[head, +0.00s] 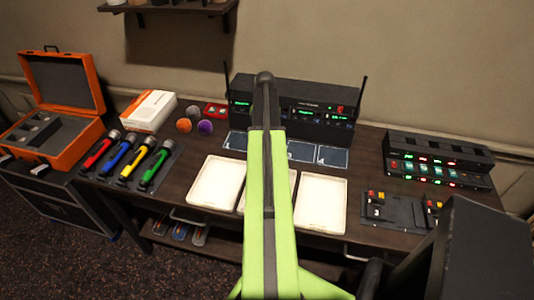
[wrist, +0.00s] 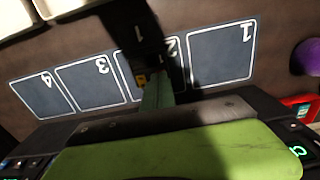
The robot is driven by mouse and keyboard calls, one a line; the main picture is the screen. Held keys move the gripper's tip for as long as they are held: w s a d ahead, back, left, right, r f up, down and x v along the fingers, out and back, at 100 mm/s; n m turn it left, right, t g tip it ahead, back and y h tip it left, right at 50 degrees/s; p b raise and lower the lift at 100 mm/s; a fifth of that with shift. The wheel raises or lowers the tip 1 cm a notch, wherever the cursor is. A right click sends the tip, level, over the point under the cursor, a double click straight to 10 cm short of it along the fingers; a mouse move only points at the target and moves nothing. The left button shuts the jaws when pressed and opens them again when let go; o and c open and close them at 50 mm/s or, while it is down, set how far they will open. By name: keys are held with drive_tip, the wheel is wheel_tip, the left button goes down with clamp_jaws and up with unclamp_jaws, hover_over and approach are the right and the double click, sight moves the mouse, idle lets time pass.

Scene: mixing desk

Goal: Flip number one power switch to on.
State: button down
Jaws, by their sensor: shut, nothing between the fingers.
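The black receiver rack (head: 310,92) with lit green displays and two antennas stands at the back of the desk. A small red part (head: 340,110) shows on its right half. My lime green arm reaches up the middle, and my gripper (head: 265,78) is at the rack, covering part of its front. It looks shut and empty. In the wrist view a lit green display (wrist: 298,151) shows at the lower right, beside my lime green link. A dark shape marked 1 (wrist: 138,34) lies over pad 2. I cannot make out the number one power switch.
Numbered pads (wrist: 222,52) lie before the rack, with white trays (head: 322,203) nearer. Coloured microphones (head: 130,163) and an orange case (head: 62,80) are left. A dark charger unit (head: 438,145) and a board with red and yellow parts (head: 400,224) are right.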

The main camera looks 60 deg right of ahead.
drive_tip(key=shift+f+b, duration=0.85)
idle(0.3)
wheel_tip(320, 180, up, 7)
drive_tip(key=p, duration=0.7)
drive_tip(key=shift+w, duration=0.1)
